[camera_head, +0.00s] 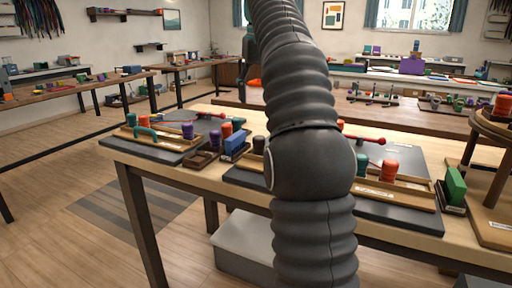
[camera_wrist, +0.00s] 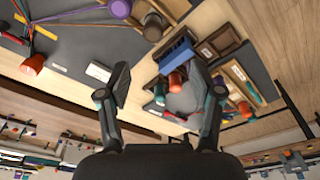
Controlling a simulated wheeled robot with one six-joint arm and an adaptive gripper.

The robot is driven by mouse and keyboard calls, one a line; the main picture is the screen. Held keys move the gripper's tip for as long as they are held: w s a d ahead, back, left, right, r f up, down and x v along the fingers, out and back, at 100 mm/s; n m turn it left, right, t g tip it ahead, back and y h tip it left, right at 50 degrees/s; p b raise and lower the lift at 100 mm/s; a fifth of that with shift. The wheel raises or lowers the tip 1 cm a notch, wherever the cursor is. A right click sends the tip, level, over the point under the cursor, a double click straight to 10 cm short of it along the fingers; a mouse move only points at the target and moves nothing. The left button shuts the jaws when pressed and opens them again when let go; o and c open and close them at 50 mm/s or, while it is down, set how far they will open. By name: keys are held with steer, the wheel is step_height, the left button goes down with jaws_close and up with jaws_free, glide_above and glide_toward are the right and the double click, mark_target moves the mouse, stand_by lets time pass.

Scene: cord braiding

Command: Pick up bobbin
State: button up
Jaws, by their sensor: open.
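Several bobbins stand on the table. Which bobbin the task means cannot be told. In the wrist view, my gripper (camera_wrist: 168,88) is open, its two fingers wide apart with nothing held. An orange-red bobbin (camera_wrist: 177,80) shows in the gap, beyond the fingers; its distance is unclear. Another orange bobbin (camera_wrist: 33,65) is left of the fingers. My arm hides the gripper in the head view.
A blue block (camera_head: 236,143) stands beside the small bobbins, and it also shows in the wrist view (camera_wrist: 178,52). A green block (camera_head: 455,184) and a wooden stand (camera_head: 494,190) are at the right. A red-tipped rod (camera_head: 366,139) lies on the dark mat. Other worktables stand behind.

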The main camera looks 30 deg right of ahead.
mark_target(257, 138)
steer(key=f, duration=0.2)
steer(key=w+f, duration=0.1)
steer(key=f, duration=0.5)
steer(key=shift+w+d+f, duration=0.15)
steer(key=shift+w+d, duration=0.1)
steer(key=shift+d, duration=0.15)
steer(key=shift+w+d+f+b, duration=0.15)
steer(key=shift+f+b, duration=0.05)
steer(key=shift+f, duration=0.65)
steer(key=shift+w+d+f+b, duration=0.1)
steer(key=shift+f+b, duration=0.05)
steer(key=shift+f, duration=0.75)
steer(key=shift+w+d+f+b, duration=0.15)
steer(key=shift+f+b, duration=0.05)
steer(key=shift+f, duration=0.65)
jaws_close()
